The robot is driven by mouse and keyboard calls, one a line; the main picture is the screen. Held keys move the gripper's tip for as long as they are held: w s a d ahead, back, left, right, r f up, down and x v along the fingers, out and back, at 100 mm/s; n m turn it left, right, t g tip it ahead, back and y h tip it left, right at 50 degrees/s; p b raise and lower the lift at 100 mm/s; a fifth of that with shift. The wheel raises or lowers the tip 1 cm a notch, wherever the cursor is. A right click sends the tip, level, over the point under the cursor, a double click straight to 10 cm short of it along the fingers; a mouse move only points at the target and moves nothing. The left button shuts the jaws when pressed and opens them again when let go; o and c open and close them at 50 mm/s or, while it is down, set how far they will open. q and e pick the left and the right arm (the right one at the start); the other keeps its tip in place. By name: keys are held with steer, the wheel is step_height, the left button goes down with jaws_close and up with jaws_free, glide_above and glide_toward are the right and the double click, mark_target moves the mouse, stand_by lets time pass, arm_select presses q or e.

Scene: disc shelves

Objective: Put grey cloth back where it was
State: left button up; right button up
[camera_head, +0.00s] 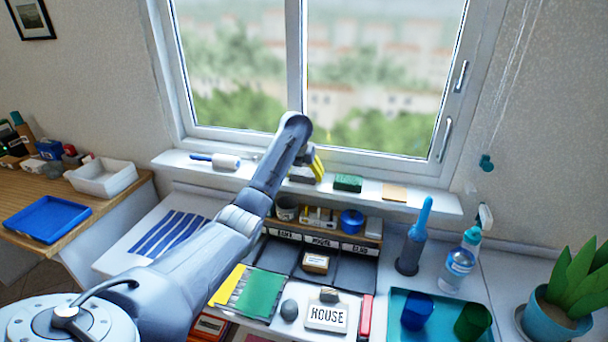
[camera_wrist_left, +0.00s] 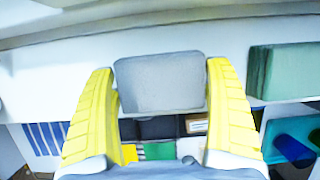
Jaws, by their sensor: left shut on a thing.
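The grey cloth (camera_wrist_left: 160,82) is a flat, folded-looking block between the yellow fingers of my left gripper (camera_wrist_left: 161,70) in the left wrist view. The fingers are shut on its two sides. In the head view the left gripper (camera_head: 315,168) is at the window sill (camera_head: 242,178), with the cloth (camera_head: 302,175) showing as a small grey piece beside a yellow finger. The cloth is between the white roller and the green sponge. I cannot tell whether it touches the sill. My right gripper is not in view.
On the sill are a white roller (camera_head: 226,161), a green sponge (camera_head: 348,183) and a tan piece (camera_head: 394,191). Below are a rack (camera_head: 345,270) with labelled compartments, a blue-topped bottle (camera_head: 460,262) and a teal tray (camera_head: 452,329). The sill's right end is bare.

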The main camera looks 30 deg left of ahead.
arm_select(q)
steer(key=o, duration=0.9)
steer(key=v, duration=1.2)
steer(key=shift+d, duration=0.1)
